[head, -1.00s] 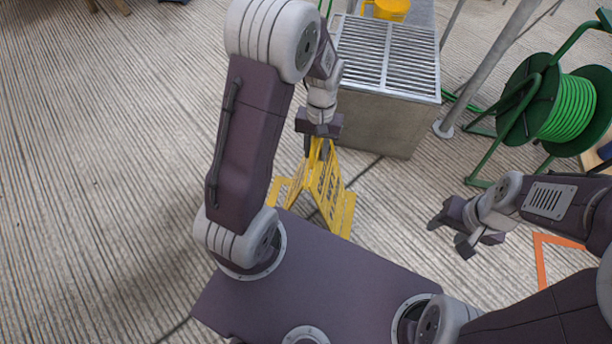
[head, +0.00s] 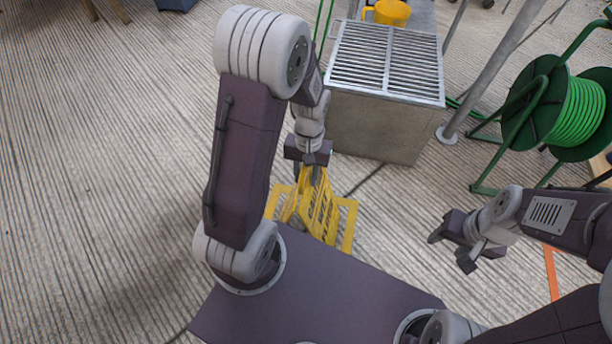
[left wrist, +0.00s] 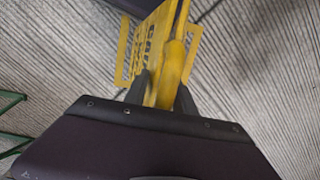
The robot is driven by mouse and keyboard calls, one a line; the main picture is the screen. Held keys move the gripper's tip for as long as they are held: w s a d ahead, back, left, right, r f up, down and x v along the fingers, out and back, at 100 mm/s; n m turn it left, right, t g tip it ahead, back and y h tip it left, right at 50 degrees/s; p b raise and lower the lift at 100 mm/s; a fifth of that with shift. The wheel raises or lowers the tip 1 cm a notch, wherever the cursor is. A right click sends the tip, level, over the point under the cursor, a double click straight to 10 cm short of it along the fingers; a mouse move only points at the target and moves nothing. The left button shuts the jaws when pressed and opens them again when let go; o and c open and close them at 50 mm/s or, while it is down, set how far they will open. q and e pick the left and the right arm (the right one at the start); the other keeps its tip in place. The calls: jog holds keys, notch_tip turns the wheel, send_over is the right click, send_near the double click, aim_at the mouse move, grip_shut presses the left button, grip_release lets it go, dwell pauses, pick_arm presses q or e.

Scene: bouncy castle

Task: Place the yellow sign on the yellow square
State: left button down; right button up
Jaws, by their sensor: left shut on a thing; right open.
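The yellow sign (head: 318,205) hangs below my left gripper (head: 308,172), which is shut on its top edge. The sign also shows between the fingers (left wrist: 160,95) in the left wrist view, with dark lettering on one face. The yellow square (head: 350,220) is a taped outline on the floor. The sign covers its middle, and parts of the outline show on both sides of the sign. I cannot tell whether the sign's lower edge touches the floor; my base hides part of that area. My right gripper (head: 452,250) is open and empty at the right.
A grey metal box with a slatted top (head: 385,100) stands just behind the sign. A green cable reel (head: 570,110) and a slanted pole (head: 490,70) are at the right. An orange floor line (head: 551,272) lies near my right arm. The floor at left is clear.

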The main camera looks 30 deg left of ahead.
pick_arm(q)
jog(key=c, duration=1)
grip_release()
jog(key=r+p, duration=0.2)
jog(key=r, duration=0.2)
jog(key=w+r+p, duration=0.1)
jog(key=r+p, duration=0.2)
jog(key=r, duration=0.1)
jog(key=r+p, duration=0.2)
jog(key=r, duration=0.2)
jog(key=shift+w+a, duration=0.2)
jog(key=shift+w, duration=0.2)
jog(key=s+m+t, duration=0.1)
jog(key=s, duration=0.1)
jog(key=s+d+t, duration=0.1)
jog(key=s, duration=0.1)
jog(key=s+d+r+m+t, duration=0.1)
jog(key=shift+s+d+m, duration=0.25)
jog(key=shift+s+m, duration=0.05)
jog(key=shift+s, duration=0.1)
